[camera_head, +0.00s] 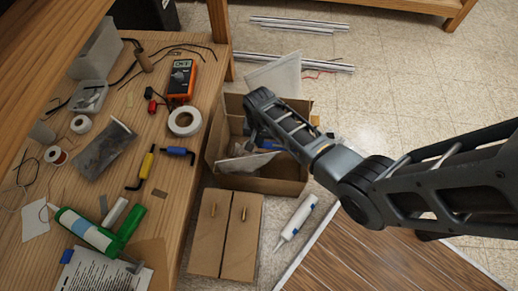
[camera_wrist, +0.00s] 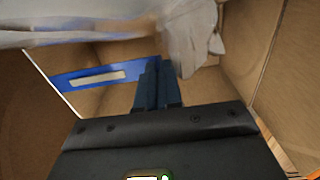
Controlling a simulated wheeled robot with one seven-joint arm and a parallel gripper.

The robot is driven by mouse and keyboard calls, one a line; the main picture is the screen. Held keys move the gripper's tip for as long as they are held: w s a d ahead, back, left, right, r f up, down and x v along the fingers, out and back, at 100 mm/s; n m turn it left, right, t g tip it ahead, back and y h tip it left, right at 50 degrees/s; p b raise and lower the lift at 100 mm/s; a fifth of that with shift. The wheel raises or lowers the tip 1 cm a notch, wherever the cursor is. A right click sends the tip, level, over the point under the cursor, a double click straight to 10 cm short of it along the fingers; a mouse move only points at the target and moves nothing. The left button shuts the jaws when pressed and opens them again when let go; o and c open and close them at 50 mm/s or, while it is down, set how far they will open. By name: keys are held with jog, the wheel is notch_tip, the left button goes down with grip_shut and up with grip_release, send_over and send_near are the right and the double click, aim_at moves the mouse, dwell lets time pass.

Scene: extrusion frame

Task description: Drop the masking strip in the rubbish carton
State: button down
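The rubbish carton (camera_head: 283,185) is an open cardboard box on the floor beside the bench. My gripper's end reaches down into it and its fingertips are hidden in the head view. In the wrist view my gripper (camera_wrist: 157,80) has its two dark blue fingers close together, with cardboard walls (camera_wrist: 255,45) around them. I see no strip clearly held between them. A flat blue piece with a pale patch (camera_wrist: 85,77) lies just left of the fingertips; I cannot tell whether they touch it. I cannot pick out the masking strip with certainty.
Crumpled whitish plastic (camera_wrist: 190,35) lies in the carton. The wooden bench (camera_head: 190,75) at left holds a multimeter (camera_head: 181,78), tape roll (camera_head: 185,121) and tools. A closed cardboard box (camera_head: 225,235) and a white tube (camera_head: 296,222) lie in front. Metal extrusions (camera_head: 300,62) lie behind.

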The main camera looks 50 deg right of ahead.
notch_tip(320, 180, down, 15)
jog(key=b, duration=0.8)
jog(key=shift+r, duration=0.15)
jog(key=shift+f+b, duration=0.3)
jog(key=shift+f, duration=0.2)
jog(key=shift+f, duration=0.15)
jog(key=c, duration=1.3)
grip_release()
notch_tip(320, 180, up, 13)
jog(key=p, duration=0.8)
